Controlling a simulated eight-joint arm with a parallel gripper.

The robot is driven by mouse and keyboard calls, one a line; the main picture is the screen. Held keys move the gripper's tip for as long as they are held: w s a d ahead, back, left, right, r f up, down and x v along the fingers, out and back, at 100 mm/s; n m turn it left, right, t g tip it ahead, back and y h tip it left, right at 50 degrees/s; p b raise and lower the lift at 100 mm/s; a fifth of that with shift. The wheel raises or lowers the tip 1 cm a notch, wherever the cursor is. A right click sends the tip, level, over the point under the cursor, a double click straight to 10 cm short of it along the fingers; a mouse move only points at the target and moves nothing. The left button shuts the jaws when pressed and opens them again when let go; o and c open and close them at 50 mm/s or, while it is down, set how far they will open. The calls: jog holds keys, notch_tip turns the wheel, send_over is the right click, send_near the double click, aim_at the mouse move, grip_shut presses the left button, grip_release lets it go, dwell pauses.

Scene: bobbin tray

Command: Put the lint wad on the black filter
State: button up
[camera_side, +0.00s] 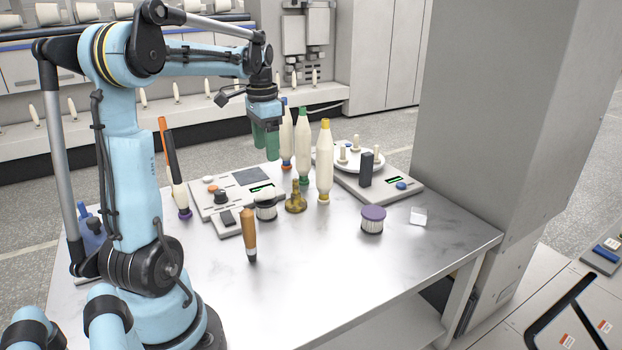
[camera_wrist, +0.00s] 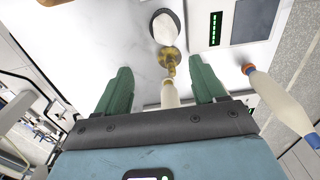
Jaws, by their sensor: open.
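My gripper (camera_side: 266,139) has green fingers, open and empty, raised above the far part of the table. The fingers also show in the wrist view (camera_wrist: 159,90). A small filter with a dark rim and pale pleats, apparently the black filter (camera_side: 266,211), stands upright on the table below my gripper. In the wrist view, a pale oval with a dark edge (camera_wrist: 168,28) seems to be this filter. A small whitish, boxy piece, perhaps the lint wad (camera_side: 418,216), lies right of the purple-topped filter (camera_side: 373,220), well apart from my gripper. Its texture is too small to tell.
A brass piece (camera_side: 296,198) stands beside the dark-rimmed filter. Tall cream bobbins, including a yellow-tipped one (camera_side: 325,165), stand close to my gripper. A wooden-handled tool (camera_side: 249,235) stands nearer the front. A control panel (camera_side: 237,190) lies behind. The front right tabletop is clear.

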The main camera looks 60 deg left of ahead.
jog(key=d+f+t, duration=0.2)
jog(key=d+t, duration=0.1)
jog(key=d, duration=1.1)
jog(key=d+f+t, duration=0.2)
jog(key=d+t, duration=0.1)
jog(key=d, duration=1.1)
jog(key=shift+t, duration=0.4)
